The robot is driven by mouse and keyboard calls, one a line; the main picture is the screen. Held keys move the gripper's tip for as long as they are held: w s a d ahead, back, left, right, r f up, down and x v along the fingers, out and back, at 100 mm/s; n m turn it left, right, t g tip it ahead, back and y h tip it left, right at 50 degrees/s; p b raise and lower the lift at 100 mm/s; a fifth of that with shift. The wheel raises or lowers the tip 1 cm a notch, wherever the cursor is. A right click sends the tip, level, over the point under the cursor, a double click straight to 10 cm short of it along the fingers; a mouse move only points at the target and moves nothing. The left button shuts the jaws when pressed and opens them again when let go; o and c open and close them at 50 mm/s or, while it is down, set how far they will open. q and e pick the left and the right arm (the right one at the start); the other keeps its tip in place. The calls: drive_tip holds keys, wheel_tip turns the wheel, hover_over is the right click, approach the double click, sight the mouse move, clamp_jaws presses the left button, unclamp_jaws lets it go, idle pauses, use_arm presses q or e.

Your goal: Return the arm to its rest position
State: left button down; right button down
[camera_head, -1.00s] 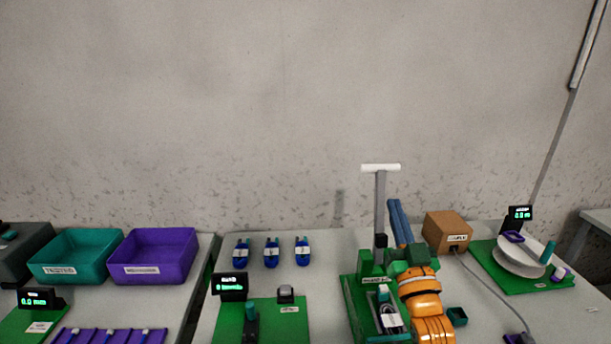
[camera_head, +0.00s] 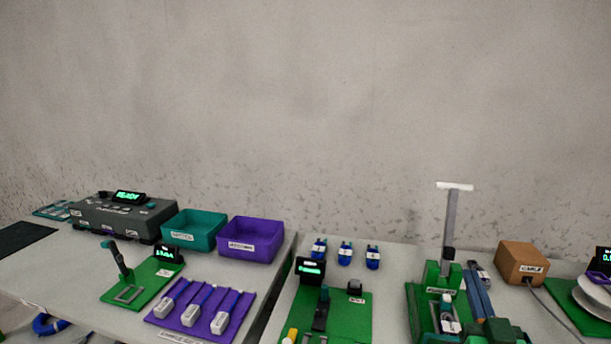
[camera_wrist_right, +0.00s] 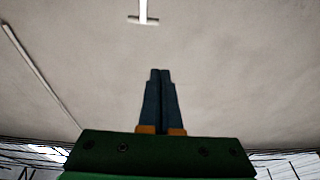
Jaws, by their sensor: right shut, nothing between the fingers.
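My right gripper (camera_head: 472,270) is at the lower right of the head view, pointing up and away beside the green stand (camera_head: 425,310). Its blue fingers are shut together with nothing between them. In the right wrist view the fingertips (camera_wrist_right: 160,76) meet against the grey wall, and the dark green gripper body is below. The lower arm is cut off by the head view's bottom edge. My left gripper is not in view.
A tall post with a white crossbar (camera_head: 455,186) rises near my right gripper. A brown box (camera_head: 522,262) is to its right. Several cables with grey-white plugs lie on a purple tray (camera_head: 170,321). Teal (camera_head: 194,236) and purple (camera_head: 249,245) bins stand behind it.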

drive_tip(key=s+a+f+n+g+y, duration=0.15)
drive_tip(key=s+a+f+g, duration=0.3)
drive_tip(key=f, duration=0.55)
drive_tip(key=s+a+f+n+g+y, duration=0.15)
drive_tip(key=s+a+f+g, duration=0.3)
drive_tip(key=f, duration=0.45)
drive_tip(key=s+a+f+n+g+y, duration=0.15)
drive_tip(key=s+f+g, duration=0.25)
drive_tip(key=s, duration=0.4)
drive_tip(key=s+a+f+m+g, duration=0.1)
drive_tip(key=s+a+f+g, duration=0.25)
drive_tip(key=s, duration=0.55)
wheel_tip(320, 180, down, 15)
drive_tip(key=g, duration=0.2)
drive_tip(key=s+d+f+g, duration=0.1)
drive_tip(key=s+d+f, duration=0.2)
drive_tip(key=s+f, duration=0.9)
drive_tip(key=shift+s+f+n, duration=0.15)
drive_tip(key=shift+s+n, duration=0.3)
drive_tip(key=shift+s, duration=0.35)
drive_tip(key=shift+h, duration=0.25)
